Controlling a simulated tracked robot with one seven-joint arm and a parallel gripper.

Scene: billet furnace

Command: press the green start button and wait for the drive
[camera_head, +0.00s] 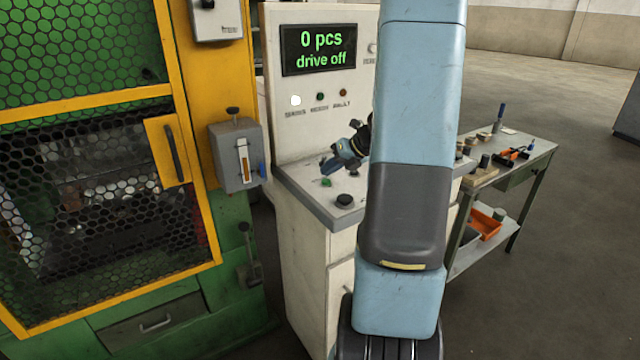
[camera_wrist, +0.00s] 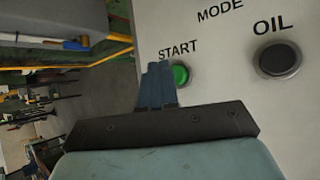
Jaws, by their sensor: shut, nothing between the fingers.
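The green start button (camera_wrist: 180,74) sits on the pale panel under the label START in the wrist view. It also shows in the head view (camera_head: 326,183) on the sloped top of the control cabinet. My gripper (camera_wrist: 158,68) is shut and empty, its blue fingers just left of the button in the wrist view. I cannot tell whether the fingertips touch it. In the head view my gripper (camera_head: 330,166) is just above the button. The display (camera_head: 318,49) reads "0 pcs" and "drive off".
A black OIL button (camera_wrist: 277,60) is right of the start button. A white lamp (camera_head: 295,100) is lit under the display. A yellow and green machine with a mesh door (camera_head: 90,200) stands left. A workbench (camera_head: 532,150) with tools stands right. My arm hides part of the cabinet.

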